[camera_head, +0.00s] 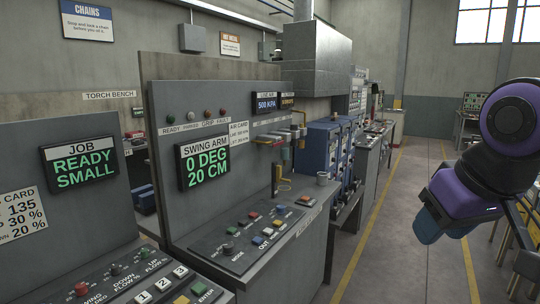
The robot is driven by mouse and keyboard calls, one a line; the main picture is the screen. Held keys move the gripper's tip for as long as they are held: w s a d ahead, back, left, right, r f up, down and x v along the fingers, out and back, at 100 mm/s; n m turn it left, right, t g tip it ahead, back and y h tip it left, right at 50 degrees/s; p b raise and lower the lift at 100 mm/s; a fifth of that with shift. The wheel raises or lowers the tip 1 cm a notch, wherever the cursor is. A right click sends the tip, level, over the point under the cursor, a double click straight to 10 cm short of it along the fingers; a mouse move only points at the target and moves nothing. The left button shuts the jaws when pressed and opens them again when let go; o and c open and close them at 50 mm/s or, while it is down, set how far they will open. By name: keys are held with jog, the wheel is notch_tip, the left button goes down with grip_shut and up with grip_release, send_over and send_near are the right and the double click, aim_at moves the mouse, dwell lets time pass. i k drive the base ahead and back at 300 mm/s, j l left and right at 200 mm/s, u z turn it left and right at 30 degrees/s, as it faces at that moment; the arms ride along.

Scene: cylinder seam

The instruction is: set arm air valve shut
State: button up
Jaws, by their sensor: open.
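The swing arm console (160,110) stands left of centre; its screen (203,162) reads SWING ARM, 0 DEG, 20 CM. A yellow bent piece (284,185) hangs below. Which of these is the arm air valve, and how it is set, is too small to tell. My gripper (443,231) is at the right, with blue finger ends apart and empty, over the aisle and far from the console.
A small display (266,104) reads 500 KPA. A JOB panel (79,163) reads READY SMALL at the left. Blue cabinets (322,149) stand behind. The aisle floor (405,205) between console and my arm is clear.

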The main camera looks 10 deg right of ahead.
aim_at(280, 142)
jog(key=i+l, duration=0.25)
jog(key=l, duration=0.25)
jog(key=i+l+u, duration=0.35)
jog(key=i+l, duration=0.45)
